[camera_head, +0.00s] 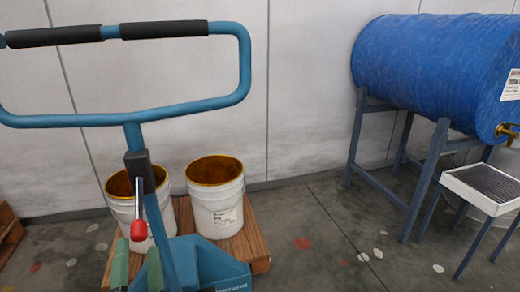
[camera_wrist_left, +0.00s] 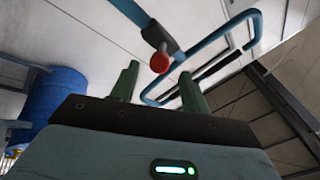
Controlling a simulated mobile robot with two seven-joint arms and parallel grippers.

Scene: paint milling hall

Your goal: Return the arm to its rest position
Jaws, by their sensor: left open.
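My left gripper (camera_head: 137,257) shows at the bottom left of the head view, with two green fingers pointing up. In the left wrist view the gripper (camera_wrist_left: 160,72) has its fingers wide apart with nothing held between them. The red knob (camera_head: 138,230) of the pallet truck's hand lever appears just above the fingertips in the head view. In the wrist view the knob (camera_wrist_left: 160,62) appears beyond the gap between the fingers; the exact distance is hard to tell. My right gripper is not in view.
A blue pallet truck handle (camera_head: 245,65) rises close to my left gripper. Two white buckets, one nearer the middle (camera_head: 215,212), stand on a wooden pallet (camera_head: 255,240). A blue drum (camera_head: 430,65) lies on a stand at right, near a grated tray (camera_head: 460,185). Stained floor lies between.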

